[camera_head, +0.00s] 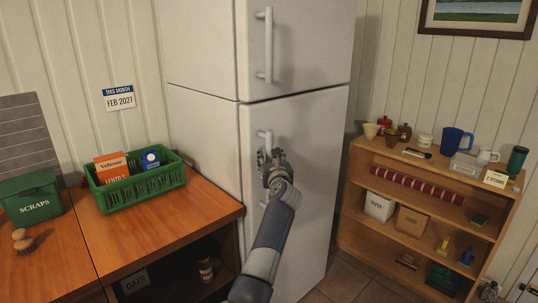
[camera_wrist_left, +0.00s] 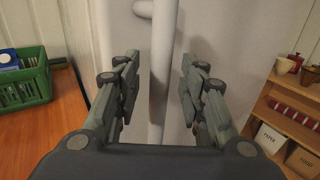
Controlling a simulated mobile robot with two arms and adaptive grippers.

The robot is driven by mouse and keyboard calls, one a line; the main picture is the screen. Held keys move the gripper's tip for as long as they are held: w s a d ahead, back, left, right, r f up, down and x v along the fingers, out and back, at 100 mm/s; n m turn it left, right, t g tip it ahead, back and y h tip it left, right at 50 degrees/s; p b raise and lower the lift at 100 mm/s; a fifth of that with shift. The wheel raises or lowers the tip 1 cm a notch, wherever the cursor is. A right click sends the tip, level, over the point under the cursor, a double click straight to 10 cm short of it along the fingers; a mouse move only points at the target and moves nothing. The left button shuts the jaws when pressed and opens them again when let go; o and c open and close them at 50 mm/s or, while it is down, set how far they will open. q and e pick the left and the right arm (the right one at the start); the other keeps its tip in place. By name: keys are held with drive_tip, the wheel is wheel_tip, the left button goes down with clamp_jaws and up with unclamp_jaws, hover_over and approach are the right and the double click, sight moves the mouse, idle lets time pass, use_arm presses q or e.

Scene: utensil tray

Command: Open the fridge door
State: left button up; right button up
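The white two-door fridge stands in the middle of the head view, with both its lower door (camera_head: 312,170) and its upper door (camera_head: 300,45) closed. The upper door has a vertical bar handle (camera_head: 268,45). The lower door has a similar handle (camera_head: 265,138), partly hidden by my left gripper (camera_head: 270,158). In the left wrist view my left gripper (camera_wrist_left: 158,85) is open, with a finger on each side of the vertical handle bar (camera_wrist_left: 160,70). Gaps show between the bar and both fingers; the bar's lower part is hidden behind the gripper body. My right gripper is not in view.
Left of the fridge is a wooden counter (camera_head: 150,225) with a green basket (camera_head: 140,188) and a green scraps bin (camera_head: 32,198). Right of it stands a wooden shelf (camera_head: 400,232) with cups and boxes. Tiled floor (camera_head: 345,283) shows in front of the fridge.

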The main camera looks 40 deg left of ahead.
use_arm(q)
drive_tip(key=shift+x, duration=1)
clamp_jaws()
drive_tip(key=shift+d, duration=0.1)
